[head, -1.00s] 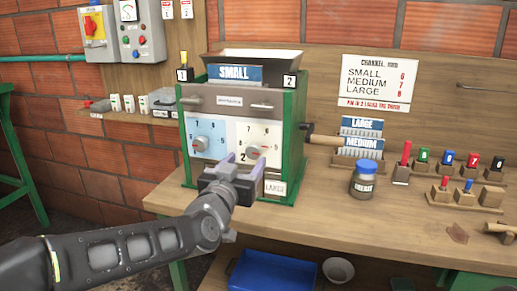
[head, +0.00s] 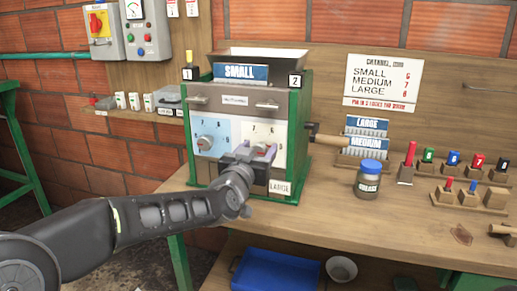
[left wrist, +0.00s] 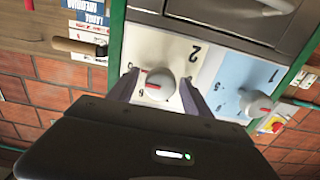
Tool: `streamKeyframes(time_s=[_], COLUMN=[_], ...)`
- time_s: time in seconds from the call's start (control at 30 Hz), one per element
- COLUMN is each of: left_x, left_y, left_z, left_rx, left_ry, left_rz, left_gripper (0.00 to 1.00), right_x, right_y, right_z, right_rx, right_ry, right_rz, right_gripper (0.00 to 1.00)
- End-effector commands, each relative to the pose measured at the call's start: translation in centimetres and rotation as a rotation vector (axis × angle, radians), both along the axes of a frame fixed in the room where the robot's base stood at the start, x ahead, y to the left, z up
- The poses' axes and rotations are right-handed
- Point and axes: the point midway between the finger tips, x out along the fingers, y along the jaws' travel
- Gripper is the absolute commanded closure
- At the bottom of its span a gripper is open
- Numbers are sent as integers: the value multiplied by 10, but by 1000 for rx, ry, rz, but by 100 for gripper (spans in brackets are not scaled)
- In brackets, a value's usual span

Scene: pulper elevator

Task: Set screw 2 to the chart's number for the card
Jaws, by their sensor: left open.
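Screw 2 is the grey knob on the white dial of the machine's front. My left gripper (head: 259,150) covers most of it in the head view. In the left wrist view, screw 2 (left wrist: 160,84) sits between the open fingertips, with its red mark pointing left in that inverted picture. I cannot tell whether the fingers touch it. The SMALL card (head: 241,72) stands on the machine's top front. The chart (head: 382,83) on the back board lists SMALL, MEDIUM and LARGE with red digits; SMALL's digit is blurred. My right gripper is out of view.
Screw 1 (head: 206,142) is on the blue dial to the left. A wooden handle (head: 328,140) sticks out right. A grease jar (head: 368,180) and colored numbered pegs (head: 453,159) stand on the bench.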

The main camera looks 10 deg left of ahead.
Motion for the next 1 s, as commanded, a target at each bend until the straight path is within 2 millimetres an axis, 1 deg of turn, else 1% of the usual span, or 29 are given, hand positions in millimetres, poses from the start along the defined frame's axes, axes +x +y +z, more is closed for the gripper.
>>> streamKeyframes(time_s=[0.23, 0.27, 0.9, 0.97, 1.0], left_x=[1, 1, 1, 1, 1], left_y=[0, 0, 0, 0, 0], left_z=[0, 0, 0, 0, 0], left_rx=[0, 0, 0, 0, 0], left_ry=[-1, -1, -1, -1, -1], left_rz=[0, 0, 0, 0, 0], left_gripper=[42, 44, 96, 100, 100], right_x=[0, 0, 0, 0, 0], right_y=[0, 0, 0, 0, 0], right_z=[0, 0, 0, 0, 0], right_rx=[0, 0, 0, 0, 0], right_ry=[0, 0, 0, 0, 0], right_rz=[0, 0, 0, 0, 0], right_gripper=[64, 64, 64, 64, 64])
